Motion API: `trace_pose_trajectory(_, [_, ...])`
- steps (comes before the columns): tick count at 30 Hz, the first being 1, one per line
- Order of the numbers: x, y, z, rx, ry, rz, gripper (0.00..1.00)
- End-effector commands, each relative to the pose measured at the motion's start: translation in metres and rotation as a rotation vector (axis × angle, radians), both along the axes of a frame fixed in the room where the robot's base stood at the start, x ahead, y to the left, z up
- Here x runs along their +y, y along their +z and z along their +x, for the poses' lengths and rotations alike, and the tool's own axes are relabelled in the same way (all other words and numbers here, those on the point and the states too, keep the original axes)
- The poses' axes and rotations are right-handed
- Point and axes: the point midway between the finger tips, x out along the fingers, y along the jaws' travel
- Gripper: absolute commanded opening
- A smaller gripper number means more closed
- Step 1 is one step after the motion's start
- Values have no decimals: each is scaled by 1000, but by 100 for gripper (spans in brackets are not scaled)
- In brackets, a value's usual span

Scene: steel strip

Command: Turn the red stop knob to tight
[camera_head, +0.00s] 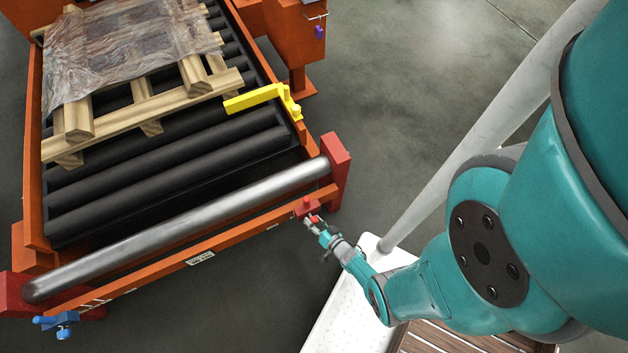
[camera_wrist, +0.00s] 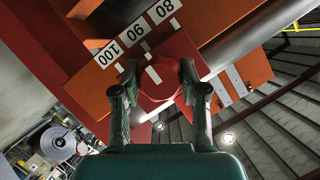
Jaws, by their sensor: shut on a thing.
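The red stop knob (camera_wrist: 158,88) sits in the middle of the wrist view, with a white mark on its top edge. My gripper (camera_wrist: 158,90) has one finger on each side of the knob and is shut on it. In the head view my gripper (camera_head: 314,224) is at the orange front rail (camera_head: 230,236) of the roller conveyor, near its right end. The knob shows there only as a small red spot (camera_head: 315,219) between the fingers.
A steel roller (camera_head: 180,228) spans the conveyor front between red end brackets (camera_head: 335,170). A yellow stop arm (camera_head: 262,98) stands at the right edge. A wooden pallet (camera_head: 150,118) with plastic film lies on the black rollers. A blue knob (camera_head: 66,322) is at the front left. Grey floor lies right.

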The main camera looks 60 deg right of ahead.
Motion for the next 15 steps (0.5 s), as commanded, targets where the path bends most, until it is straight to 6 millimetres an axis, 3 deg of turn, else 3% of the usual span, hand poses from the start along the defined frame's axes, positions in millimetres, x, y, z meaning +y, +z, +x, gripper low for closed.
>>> trace_pose_trajectory(2, [0, 0, 0, 1, -2, 1, 8])
trace_pose_trajectory(3, [0, 0, 0, 1, -2, 1, 48])
trace_pose_trajectory(6, [0, 0, 0, 0, -2, 0, 68])
trace_pose_trajectory(15, [0, 0, 0, 0, -1, 0, 68])
